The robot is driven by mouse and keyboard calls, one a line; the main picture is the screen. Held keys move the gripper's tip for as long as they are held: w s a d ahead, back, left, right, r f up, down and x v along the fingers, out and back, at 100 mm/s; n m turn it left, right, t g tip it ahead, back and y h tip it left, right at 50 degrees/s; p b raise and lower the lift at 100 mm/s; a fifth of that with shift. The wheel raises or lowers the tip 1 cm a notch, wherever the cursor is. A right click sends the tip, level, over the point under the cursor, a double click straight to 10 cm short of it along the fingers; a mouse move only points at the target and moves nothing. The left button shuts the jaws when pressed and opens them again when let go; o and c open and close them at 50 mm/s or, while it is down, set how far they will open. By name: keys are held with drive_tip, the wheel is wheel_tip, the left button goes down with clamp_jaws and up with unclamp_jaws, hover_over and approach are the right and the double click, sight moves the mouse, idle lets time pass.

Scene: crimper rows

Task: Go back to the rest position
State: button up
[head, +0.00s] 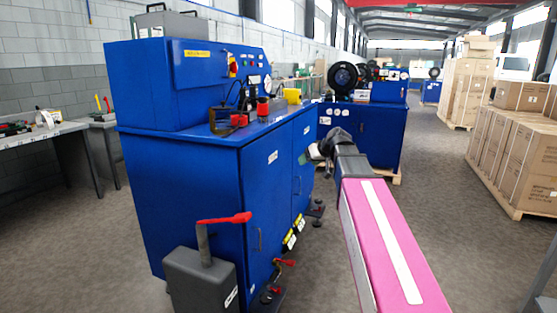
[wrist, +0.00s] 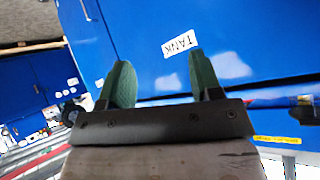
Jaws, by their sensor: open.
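My gripper (wrist: 158,85) shows in the wrist view with its two green fingers apart and nothing between them. Beyond the fingers is the blue face of a machine cabinet with a white label reading "TANK" (wrist: 179,43). In the head view my pink arm reaches forward from the lower right, and its dark end is close to the right side of the blue machine cabinet (head: 270,190). The fingers are too small to make out in that view. I cannot tell the exact gap between fingers and cabinet.
A grey box with a red-handled lever (head: 205,275) stands at the cabinet's front. A yellow cup (head: 292,96) and small red parts sit on its top. Another blue machine (head: 370,135) stands behind. Stacked cartons (head: 515,160) are at the right. A workbench (head: 40,133) is left.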

drive_tip(key=s+d+f+m+g+h, duration=0.1)
drive_tip(key=s+d+f+g+h, duration=0.1)
drive_tip(key=s+f, duration=0.5)
drive_tip(key=s+d+f+m+g+h, duration=0.2)
drive_tip(key=s+f, duration=0.6)
drive_tip(key=f, duration=0.8)
drive_tip(key=s+d+f+m+g+h, duration=0.2)
drive_tip(key=s+f, duration=0.6)
drive_tip(key=f, duration=0.4)
drive_tip(key=shift+s+d+f+g, duration=0.15)
drive_tip(key=shift+s+d+g, duration=0.05)
drive_tip(key=shift+g, duration=0.3)
